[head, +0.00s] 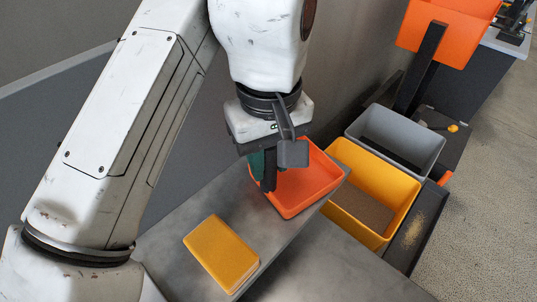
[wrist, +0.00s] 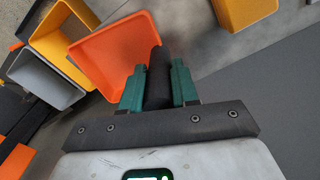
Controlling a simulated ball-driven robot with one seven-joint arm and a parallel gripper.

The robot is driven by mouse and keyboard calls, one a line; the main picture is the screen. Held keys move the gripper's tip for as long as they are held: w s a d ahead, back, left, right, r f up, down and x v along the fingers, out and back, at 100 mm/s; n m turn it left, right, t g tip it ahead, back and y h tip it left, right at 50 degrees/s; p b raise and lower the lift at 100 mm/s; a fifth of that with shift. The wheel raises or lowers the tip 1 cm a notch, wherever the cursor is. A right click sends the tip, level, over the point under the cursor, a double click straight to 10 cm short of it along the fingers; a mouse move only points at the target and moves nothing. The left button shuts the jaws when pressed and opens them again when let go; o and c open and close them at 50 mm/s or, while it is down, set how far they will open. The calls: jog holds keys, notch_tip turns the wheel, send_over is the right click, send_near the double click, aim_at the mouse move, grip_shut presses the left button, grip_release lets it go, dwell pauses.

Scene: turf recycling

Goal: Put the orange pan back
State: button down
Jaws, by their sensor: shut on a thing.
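The orange pan (head: 318,180) is a shallow open tray at the far end of the grey metal table (head: 300,248). It also shows in the wrist view (wrist: 108,48), with its empty inside facing the camera. My gripper (head: 268,170) points down at the pan's left side. In the wrist view, the green fingertips of my gripper (wrist: 158,88) are closed on both sides of the pan's thick dark handle (wrist: 158,75). In the head view my gripper hides much of the handle. I cannot tell whether the pan touches the table or hangs just above it.
A yellow-orange block (head: 220,254) lies on the table nearer to me. A yellow bin (head: 390,178) and a grey bin (head: 400,135) stand beyond the pan to the right. An orange panel (head: 445,30) stands on a dark post behind them. A grey wall lies behind the table.

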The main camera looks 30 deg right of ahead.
jog(key=shift+f, duration=0.25)
jog(key=shift+c, duration=2.3)
grip_release()
notch_tip(320, 180, up, 6)
jog(key=p, duration=0.3)
jog(key=shift+r, duration=0.75)
